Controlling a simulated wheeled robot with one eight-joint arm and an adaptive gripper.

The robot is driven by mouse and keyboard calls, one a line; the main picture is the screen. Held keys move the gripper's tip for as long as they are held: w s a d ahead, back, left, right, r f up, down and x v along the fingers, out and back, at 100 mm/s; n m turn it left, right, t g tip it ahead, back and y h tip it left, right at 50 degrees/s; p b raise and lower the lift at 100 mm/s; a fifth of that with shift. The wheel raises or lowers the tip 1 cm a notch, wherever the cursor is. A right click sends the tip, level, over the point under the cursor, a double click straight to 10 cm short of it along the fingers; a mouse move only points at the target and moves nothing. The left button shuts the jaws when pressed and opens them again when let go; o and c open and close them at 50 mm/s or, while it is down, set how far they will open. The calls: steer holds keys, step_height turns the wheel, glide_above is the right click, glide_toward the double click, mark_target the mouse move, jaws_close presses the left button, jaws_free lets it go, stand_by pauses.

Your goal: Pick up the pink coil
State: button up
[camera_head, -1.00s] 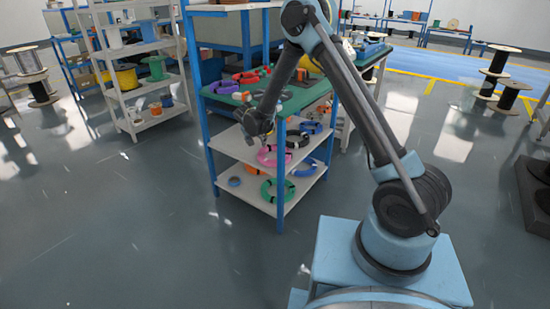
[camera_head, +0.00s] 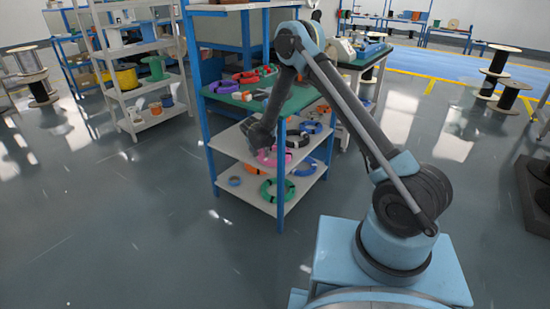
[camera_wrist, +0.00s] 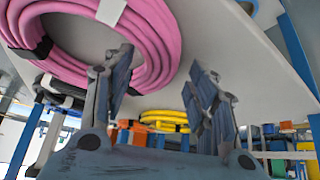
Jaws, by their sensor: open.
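The pink coil (camera_head: 273,159) lies on the white middle shelf (camera_head: 232,145) of a blue-framed rack, partly hidden behind my arm's end in the head view. In the wrist view the pink coil (camera_wrist: 110,35) is large, a thick ring of several strands with a white band and a black band. It fills the upper left, cut off by the frame. The pink coil is above and left of the fingers in that picture. In the head view my gripper (camera_head: 260,142) is just over the coil's near side.
A green coil (camera_head: 278,190) and a small blue ring lie on the shelf below. Blue and black coils lie near the pink one. The rack's blue front post (camera_head: 281,175) stands close to my gripper. The green top shelf (camera_head: 290,97) holds more coils above.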

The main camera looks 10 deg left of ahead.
steer(key=shift+w+f, duration=0.1)
steer(key=shift+f, duration=0.05)
jaws_close()
